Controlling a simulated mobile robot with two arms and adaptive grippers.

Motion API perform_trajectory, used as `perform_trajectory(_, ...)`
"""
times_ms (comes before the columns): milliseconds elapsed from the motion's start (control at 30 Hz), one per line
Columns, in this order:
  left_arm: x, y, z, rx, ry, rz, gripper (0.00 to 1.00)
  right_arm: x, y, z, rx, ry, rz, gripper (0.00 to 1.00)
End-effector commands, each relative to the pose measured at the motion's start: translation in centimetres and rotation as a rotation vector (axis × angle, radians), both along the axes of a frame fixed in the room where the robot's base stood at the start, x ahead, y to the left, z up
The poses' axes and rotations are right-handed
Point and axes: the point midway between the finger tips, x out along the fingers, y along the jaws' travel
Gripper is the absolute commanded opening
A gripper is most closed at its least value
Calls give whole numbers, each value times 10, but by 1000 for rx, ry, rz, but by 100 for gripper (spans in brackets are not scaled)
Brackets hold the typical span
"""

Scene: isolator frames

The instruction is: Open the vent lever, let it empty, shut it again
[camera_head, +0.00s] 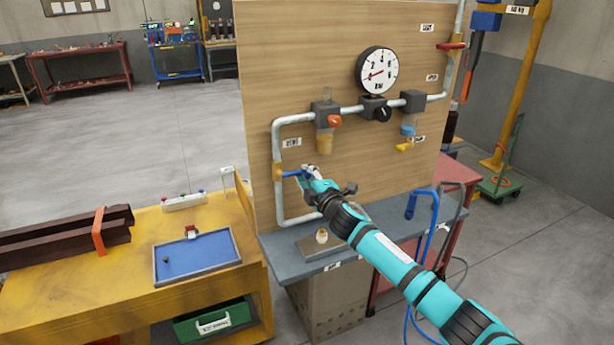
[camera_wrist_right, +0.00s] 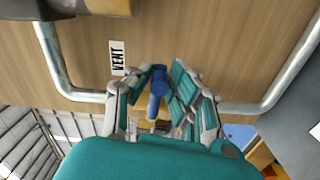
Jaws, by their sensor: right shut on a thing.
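The blue vent lever (camera_head: 290,174) sits on a brass-coloured valve (camera_head: 277,171) in the vertical pipe at the board's left side. It points roughly crosswise to that pipe. A VENT label (camera_wrist_right: 117,58) is next to it in the wrist view; the small label (camera_head: 291,142) above the valve shows in the head view. My right gripper (camera_head: 305,173) is at the lever's free end. In the wrist view the blue lever (camera_wrist_right: 157,82) is between the fingers (camera_wrist_right: 161,78), which are shut on it. My left gripper is not in view.
The round gauge (camera_head: 377,70) has a red needle pointing left and slightly down. An orange knob (camera_head: 334,121), black knob (camera_head: 383,114) and yellow lever (camera_head: 404,147) sit along the pipes. A grey shelf (camera_head: 290,248) runs below; a yellow bench (camera_head: 110,270) stands left.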

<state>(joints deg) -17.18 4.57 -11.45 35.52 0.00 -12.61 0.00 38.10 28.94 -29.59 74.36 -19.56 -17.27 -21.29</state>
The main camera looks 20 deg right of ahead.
Motion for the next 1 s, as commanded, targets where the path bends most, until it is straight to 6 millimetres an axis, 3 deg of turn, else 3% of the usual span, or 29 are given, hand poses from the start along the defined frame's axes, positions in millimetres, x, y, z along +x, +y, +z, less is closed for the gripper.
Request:
perform_trajectory(33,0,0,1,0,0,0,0,2,-1,13,9,-20,0,0)
perform_trajectory(67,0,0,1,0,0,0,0,2,-1,13,10,-20,0,0)
perform_trajectory(100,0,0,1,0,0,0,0,2,-1,13,10,-20,0,22)
perform_trajectory(233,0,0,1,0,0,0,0,1,-1,11,8,-17,1,39)
perform_trajectory(633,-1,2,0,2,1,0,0,-7,-1,4,4,-7,0,40)
perform_trajectory(767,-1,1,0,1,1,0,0,-26,-1,4,3,-7,2,40)
perform_trajectory(1000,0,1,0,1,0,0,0,-76,-3,5,3,-8,2,40)
